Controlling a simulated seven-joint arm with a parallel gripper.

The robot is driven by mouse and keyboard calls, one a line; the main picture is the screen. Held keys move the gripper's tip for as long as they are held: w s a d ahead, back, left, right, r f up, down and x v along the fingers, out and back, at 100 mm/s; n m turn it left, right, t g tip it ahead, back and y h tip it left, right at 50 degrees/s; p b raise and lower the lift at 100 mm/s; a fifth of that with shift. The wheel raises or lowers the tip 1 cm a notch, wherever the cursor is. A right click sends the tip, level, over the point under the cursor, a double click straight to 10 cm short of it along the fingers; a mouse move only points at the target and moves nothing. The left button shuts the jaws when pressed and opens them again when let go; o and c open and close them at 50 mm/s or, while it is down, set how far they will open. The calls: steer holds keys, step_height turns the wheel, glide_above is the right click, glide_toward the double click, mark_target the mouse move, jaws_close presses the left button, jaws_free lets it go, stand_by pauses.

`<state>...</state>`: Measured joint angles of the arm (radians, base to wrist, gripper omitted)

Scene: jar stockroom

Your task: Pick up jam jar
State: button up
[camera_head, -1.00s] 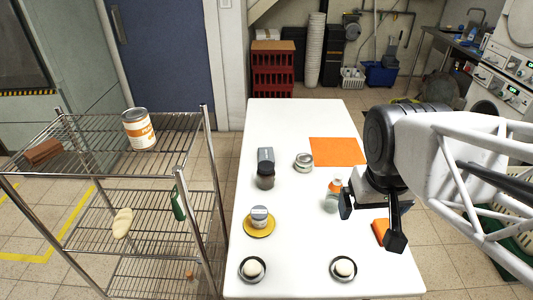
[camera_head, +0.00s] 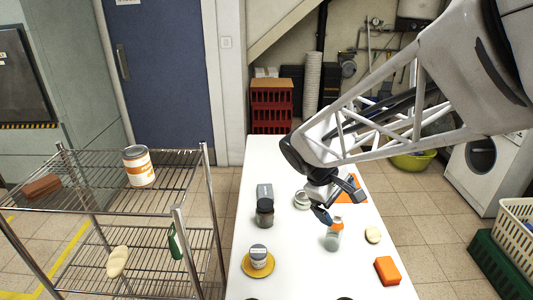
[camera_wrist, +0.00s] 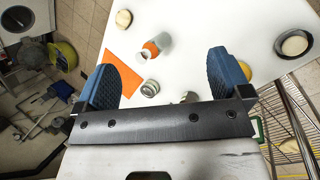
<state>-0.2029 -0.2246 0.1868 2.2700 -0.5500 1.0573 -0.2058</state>
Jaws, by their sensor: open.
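My gripper (camera_head: 337,203) is open and empty above the white table, over the area between the squat jar and the bottle. A squat pale jar with a grey lid (camera_head: 302,200) stands near the orange mat; it shows between my fingers in the wrist view (camera_wrist: 150,88). A dark jar with a lid (camera_head: 265,213) stands to its left. A small grey-lidded jar (camera_head: 258,254) stands on a yellow plate (camera_head: 270,267). I cannot read the labels, so I cannot tell which one is the jam jar.
A wire shelf (camera_head: 120,205) stands left.

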mark_target(262, 204)
steer(key=w+a+f+n+t+h, duration=0.2)
steer(key=w+a+f+n, duration=0.3)
steer(key=w+a+f, duration=0.2)
steer(key=w+a+f+n+t+h, duration=0.2)
steer(key=w+a+f+n, duration=0.3)
steer(key=w+a+f, duration=0.2)
steer(key=w+a+f+n+t+h, duration=0.2)
steer(key=w+a+f+n, duration=0.3)
steer(key=w+a+f, duration=0.2)
steer(key=shift+w+a+f+n+t, duration=0.15)
steer(key=shift+w+f, duration=0.25)
steer(key=shift+w, duration=0.25)
steer(key=shift+w+f+n+t, duration=0.1)
steer(key=shift+w+f, duration=0.25)
steer(key=shift+w, duration=0.3)
steer(key=shift+w+a+f+n+t, duration=0.15)
steer(key=shift+w+f, duration=0.25)
steer(key=shift+w, duration=0.25)
steer(key=shift+d, duration=0.1)
steer(key=shift+x, duration=2.5)
steer(key=c, duration=1.6)
steer(key=shift+o, duration=0.2)
steer(key=shift+r, duration=0.1)
